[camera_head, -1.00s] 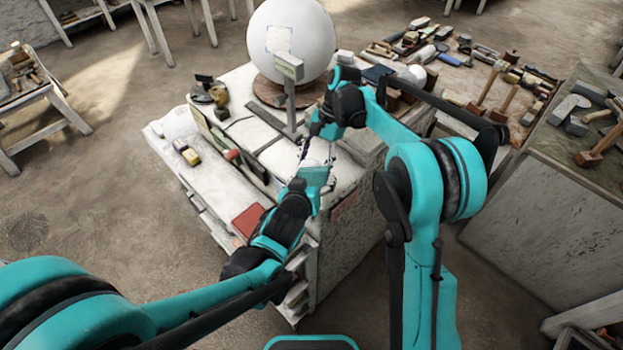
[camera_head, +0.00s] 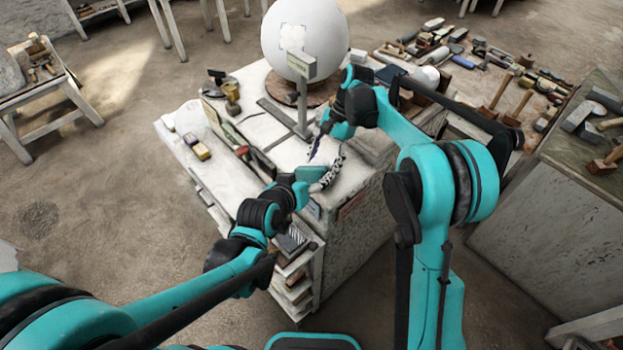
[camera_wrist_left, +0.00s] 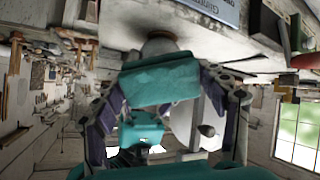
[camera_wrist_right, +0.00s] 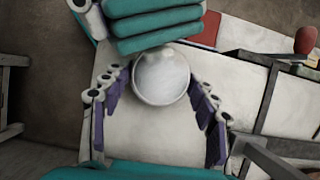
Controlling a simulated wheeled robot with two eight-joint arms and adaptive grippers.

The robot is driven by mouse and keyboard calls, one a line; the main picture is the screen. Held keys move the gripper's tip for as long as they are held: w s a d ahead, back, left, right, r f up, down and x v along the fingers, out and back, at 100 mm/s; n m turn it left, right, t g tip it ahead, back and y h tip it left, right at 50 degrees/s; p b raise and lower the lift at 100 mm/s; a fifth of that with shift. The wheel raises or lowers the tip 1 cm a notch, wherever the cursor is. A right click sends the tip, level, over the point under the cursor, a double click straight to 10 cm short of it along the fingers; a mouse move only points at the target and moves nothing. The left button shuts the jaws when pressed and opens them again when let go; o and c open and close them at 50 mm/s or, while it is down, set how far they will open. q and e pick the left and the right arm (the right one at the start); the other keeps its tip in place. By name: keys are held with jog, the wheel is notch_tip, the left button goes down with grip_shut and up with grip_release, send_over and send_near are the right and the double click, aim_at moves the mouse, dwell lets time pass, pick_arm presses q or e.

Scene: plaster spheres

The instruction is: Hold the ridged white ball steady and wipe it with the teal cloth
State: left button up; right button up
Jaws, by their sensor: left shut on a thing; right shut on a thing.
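The white ball (camera_wrist_right: 162,80) sits between the purple-padded fingers of my right gripper (camera_wrist_right: 158,76), which is shut on it. Its ridges cannot be made out. In the head view the ball is hidden among the grippers. The teal cloth (camera_wrist_left: 160,82), a folded pad, is between the fingers of my left gripper (camera_wrist_left: 165,76), which is shut on it. In the right wrist view teal folds (camera_wrist_right: 152,22) lie right against the ball's upper edge; whether they touch cannot be told. In the head view my left gripper (camera_head: 332,174) is close below my right gripper (camera_head: 318,150), over the front of the worktable.
A large white sphere (camera_head: 303,35) stands behind on the worktable (camera_head: 262,128), with a small sign post (camera_head: 302,100) before it. Yellow blocks (camera_head: 201,151) lie at its left. Mallets and tools crowd the right-hand tables. A red book (camera_wrist_right: 205,30) lies near the grippers.

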aim_at(305, 166)
pick_arm(q)
jog(key=shift+w+a+r+g+h, duration=0.1)
jog(key=shift+w+a+g+h, duration=0.3)
jog(key=shift+h, duration=0.1)
jog(key=w+a+m+g+h, duration=0.1)
jog(key=g+h, duration=0.1)
jog(key=w+a+m+g+h, duration=0.1)
jog(key=m+g+h, duration=0.1)
jog(key=shift+w+a, duration=0.35)
jog(key=shift+w, duration=0.05)
jog(key=shift+w+a+m+g+h, duration=0.35)
jog(key=shift+m+g+h, duration=0.3)
jog(key=shift+g, duration=0.25)
jog(key=shift+g+h, duration=0.25)
jog(key=shift+g, duration=0.15)
jog(key=shift+w+d+f, duration=0.15)
jog(key=shift+d+f, duration=0.2)
jog(key=shift+d, duration=0.15)
jog(key=shift+w+a+f, duration=0.55)
jog(key=shift+a+f, duration=0.05)
jog(key=shift+f, duration=0.1)
jog(key=shift+s+d+r, duration=1.2)
jog(key=shift+r, duration=0.25)
